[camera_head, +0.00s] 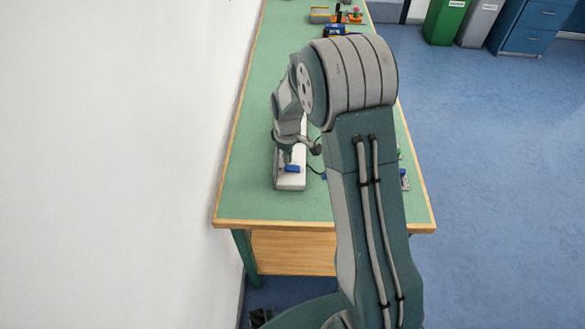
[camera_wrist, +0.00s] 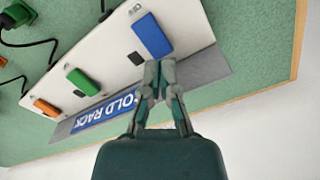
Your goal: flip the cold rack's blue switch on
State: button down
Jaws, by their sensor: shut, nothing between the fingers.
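The cold rack is a white strip (camera_wrist: 107,65) with a blue "COLD RACK" label (camera_wrist: 106,111) along one edge. Its blue switch (camera_wrist: 152,36) is at the upper right end of the row in the wrist view. My gripper (camera_wrist: 160,70) is shut and empty, its fingertips right by the blue switch's lower edge; I cannot tell if they touch it. In the head view the blue switch (camera_head: 292,169) shows at the near end of the white strip (camera_head: 290,184). My arm hides part of the strip there. Which way the switch is tilted is unclear.
A green switch (camera_wrist: 82,81) and an orange switch (camera_wrist: 46,107) share the strip. Dark cables and a green plug (camera_wrist: 17,13) lie beside it. The green-topped table (camera_head: 250,207) stands along a white wall (camera_head: 110,150). Other items sit at its far end; blue floor is open at right.

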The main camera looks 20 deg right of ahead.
aim_at(288, 167)
jog(key=shift+f, duration=1.35)
dwell(0.8)
jog(key=shift+r, duration=3.55)
